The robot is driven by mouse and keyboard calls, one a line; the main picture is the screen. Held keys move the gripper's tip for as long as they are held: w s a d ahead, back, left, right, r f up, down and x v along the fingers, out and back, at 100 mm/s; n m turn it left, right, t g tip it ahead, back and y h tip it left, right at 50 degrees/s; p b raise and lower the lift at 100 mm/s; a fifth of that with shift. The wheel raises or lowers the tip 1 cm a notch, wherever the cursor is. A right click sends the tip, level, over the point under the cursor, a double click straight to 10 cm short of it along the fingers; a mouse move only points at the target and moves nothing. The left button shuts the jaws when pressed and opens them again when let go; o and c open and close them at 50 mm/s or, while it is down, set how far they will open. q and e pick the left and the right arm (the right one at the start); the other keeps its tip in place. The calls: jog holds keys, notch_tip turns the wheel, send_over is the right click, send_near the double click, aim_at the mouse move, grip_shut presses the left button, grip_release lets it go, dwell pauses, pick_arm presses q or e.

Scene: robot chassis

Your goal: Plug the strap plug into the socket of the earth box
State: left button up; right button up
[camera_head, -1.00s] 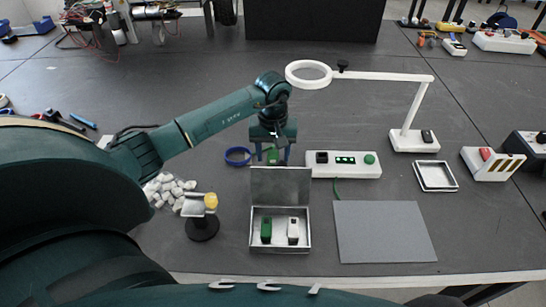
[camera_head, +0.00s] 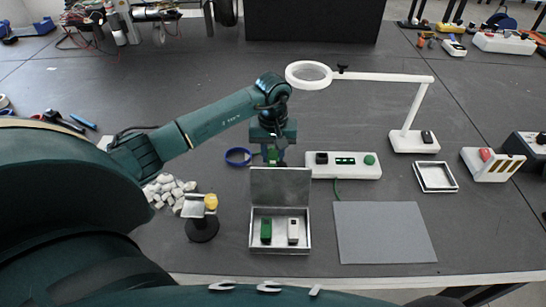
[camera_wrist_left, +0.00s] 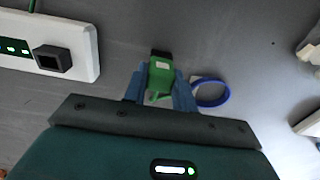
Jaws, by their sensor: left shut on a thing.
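The strap plug is a small green block with a black tip; it shows in the left wrist view (camera_wrist_left: 160,76) and, small, in the head view (camera_head: 272,156). My left gripper (camera_head: 273,152) is shut on it, with blue fingers on both sides, just left of the earth box. The earth box (camera_head: 328,172) is a long white box with green lights and a green button. Its socket (camera_head: 321,158) is a black square block at the left end; it also shows in the left wrist view (camera_wrist_left: 52,60). The plug is apart from the socket. My right gripper is not in view.
An open metal case (camera_head: 281,248) with a green and a white item stands in front of my gripper. A blue ring (camera_head: 238,165) lies to the left. A white magnifier lamp (camera_head: 409,78) reaches over behind the box. A grey mat (camera_head: 385,235) lies front right.

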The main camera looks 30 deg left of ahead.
aim_at(273, 153)
pick_arm(q)
notch_tip(273, 153, up, 13)
jog(key=shift+p, duration=0.45)
dwell(0.3)
jog(key=w+d+f+b, duration=0.2)
jog(key=w+d+b, duration=0.1)
jog(key=w+d, duration=0.4)
jog(key=shift+w+d+f, duration=0.25)
jog(key=shift+w+d, duration=0.05)
jog(key=shift+d, duration=1.5)
